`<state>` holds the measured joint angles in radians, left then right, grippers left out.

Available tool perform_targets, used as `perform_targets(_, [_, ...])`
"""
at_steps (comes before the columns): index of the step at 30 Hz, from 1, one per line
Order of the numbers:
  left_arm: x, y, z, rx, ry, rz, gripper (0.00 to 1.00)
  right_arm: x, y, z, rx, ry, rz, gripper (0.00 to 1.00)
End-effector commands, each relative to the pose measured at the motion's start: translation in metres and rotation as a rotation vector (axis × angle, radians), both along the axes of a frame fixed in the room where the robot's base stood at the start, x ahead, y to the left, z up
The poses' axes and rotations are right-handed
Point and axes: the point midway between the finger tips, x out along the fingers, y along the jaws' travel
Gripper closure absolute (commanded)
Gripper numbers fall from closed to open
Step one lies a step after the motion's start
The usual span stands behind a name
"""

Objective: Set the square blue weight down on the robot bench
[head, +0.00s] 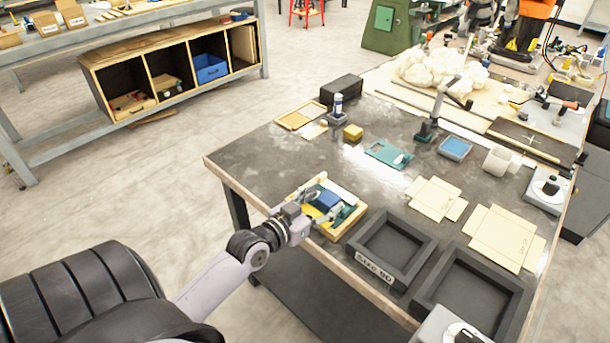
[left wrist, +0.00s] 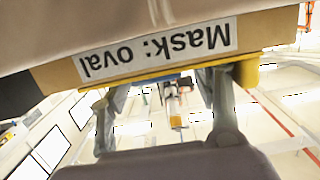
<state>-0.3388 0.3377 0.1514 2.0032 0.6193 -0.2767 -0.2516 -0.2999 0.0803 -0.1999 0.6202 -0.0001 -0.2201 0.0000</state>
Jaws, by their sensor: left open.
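The square blue weight (head: 327,199) sits in a shallow wooden tray (head: 349,224) near the front left edge of the dark bench (head: 262,157). My left gripper (head: 322,205) is open at the tray, its fingers beside the blue weight and partly covering it. In the left wrist view the picture is upside down; the open fingers (left wrist: 163,97) reach past a board labelled "Mask: oval" (left wrist: 155,48), and a thin blue strip shows between them. Whether the fingers touch the weight cannot be told. My right gripper is in neither view.
Two dark square frames (head: 393,243) (head: 470,292) stand right of the tray. Flat cardboard pieces (head: 436,198), a teal plate (head: 388,153) and a blue-topped square dish (head: 454,148) lie further back. The bench's left part is clear.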

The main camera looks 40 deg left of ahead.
Motion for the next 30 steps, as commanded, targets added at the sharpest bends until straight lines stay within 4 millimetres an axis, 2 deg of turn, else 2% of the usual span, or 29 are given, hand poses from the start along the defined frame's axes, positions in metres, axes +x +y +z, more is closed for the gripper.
perform_targets(2, [0.0, -0.001, -0.004, -0.002, -0.002, 0.0, 0.41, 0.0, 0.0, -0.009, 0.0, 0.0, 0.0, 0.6])
perform_targets(21, [-0.118, 0.008, 0.015, 0.0, 0.005, -0.002, 0.41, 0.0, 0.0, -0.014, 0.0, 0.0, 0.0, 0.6])
perform_targets(30, [-0.159, 0.012, 0.022, 0.0, 0.002, 0.0, 0.41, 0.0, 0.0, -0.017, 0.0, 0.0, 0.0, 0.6])
